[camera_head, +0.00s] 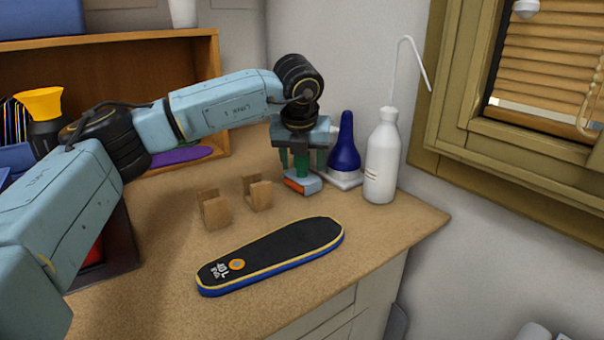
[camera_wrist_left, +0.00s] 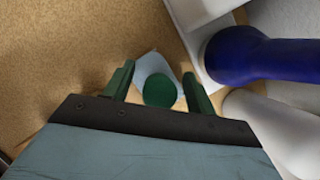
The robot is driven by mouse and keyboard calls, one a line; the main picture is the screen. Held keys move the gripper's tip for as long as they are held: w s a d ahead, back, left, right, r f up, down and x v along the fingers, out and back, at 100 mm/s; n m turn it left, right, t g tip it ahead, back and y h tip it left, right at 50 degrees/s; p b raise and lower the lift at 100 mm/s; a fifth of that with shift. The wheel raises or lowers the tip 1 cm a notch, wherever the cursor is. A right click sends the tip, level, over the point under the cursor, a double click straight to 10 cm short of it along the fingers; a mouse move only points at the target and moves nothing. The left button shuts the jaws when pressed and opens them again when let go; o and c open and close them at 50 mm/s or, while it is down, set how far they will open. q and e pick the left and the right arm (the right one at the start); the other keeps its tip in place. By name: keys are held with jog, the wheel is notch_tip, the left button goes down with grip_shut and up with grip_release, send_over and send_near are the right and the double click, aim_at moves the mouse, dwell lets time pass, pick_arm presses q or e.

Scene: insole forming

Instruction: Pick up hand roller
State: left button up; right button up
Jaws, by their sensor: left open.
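The hand roller (camera_head: 303,184) stands on the tan worktop near the wall, with a green handle, a light blue body and an orange strip. In the left wrist view the round green top of the hand roller (camera_wrist_left: 159,90) lies between the two green fingers. My left gripper (camera_head: 301,160) is open and points down over the hand roller, with one finger on each side of the handle. In the wrist view the left gripper (camera_wrist_left: 158,74) shows gaps beside the handle. I cannot tell whether a finger touches it. My right gripper is not in view.
A blue bottle-shaped thing on a white base (camera_head: 344,148) stands close right of the gripper, beside a white bottle (camera_head: 381,160) with a bent spout. Two wooden blocks (camera_head: 214,210) and a black insole-shaped board (camera_head: 270,256) lie in front. A wooden shelf (camera_head: 222,100) stands behind.

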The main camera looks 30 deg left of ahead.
pick_arm(q)
jog(key=shift+r, duration=0.1)
grip_shut()
jog(key=shift+r, duration=0.1)
